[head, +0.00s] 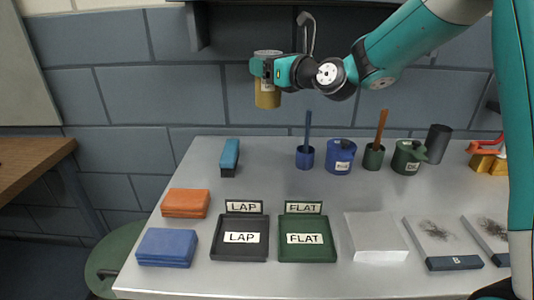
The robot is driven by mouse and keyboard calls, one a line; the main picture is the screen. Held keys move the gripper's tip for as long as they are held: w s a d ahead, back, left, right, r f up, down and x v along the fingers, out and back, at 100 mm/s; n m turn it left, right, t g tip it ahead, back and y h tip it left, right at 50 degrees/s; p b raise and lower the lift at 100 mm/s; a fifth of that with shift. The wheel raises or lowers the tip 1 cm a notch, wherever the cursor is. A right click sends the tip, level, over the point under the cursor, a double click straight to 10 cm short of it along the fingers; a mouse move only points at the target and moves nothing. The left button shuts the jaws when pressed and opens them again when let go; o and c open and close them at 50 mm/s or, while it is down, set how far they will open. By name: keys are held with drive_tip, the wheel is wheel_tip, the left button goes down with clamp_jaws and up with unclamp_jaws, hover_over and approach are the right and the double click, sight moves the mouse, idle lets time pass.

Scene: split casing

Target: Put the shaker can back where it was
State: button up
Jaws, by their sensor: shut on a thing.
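The shaker can (267,95) is a yellowish-tan cylinder with a paler top. My gripper (262,68) is shut on it and holds it upright in the air, high above the back left part of the table, in front of the grey block wall. The fingers cover part of the can's upper half. The table (290,192) is light grey. No mark for the can's earlier place can be told from this view.
Along the back stand a blue-black block (229,157), blue pots (340,157), green pots (408,157) and a tilted dark cylinder (437,143). In front are LAP (240,255) and FLAT (306,256) trays, orange and blue blocks and grey plates.

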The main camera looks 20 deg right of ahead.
wheel_tip(320, 180, down, 18)
drive_tip(key=b, duration=0.5)
drive_tip(key=shift+d, duration=0.15)
drive_tip(key=shift+f, duration=0.15)
drive_tip(key=o, duration=1.1)
drive_tip(key=b+v, duration=0.4)
drive_tip(key=v, duration=0.7)
drive_tip(key=shift+s+d, duration=0.15)
drive_tip(key=shift+s, duration=0.4)
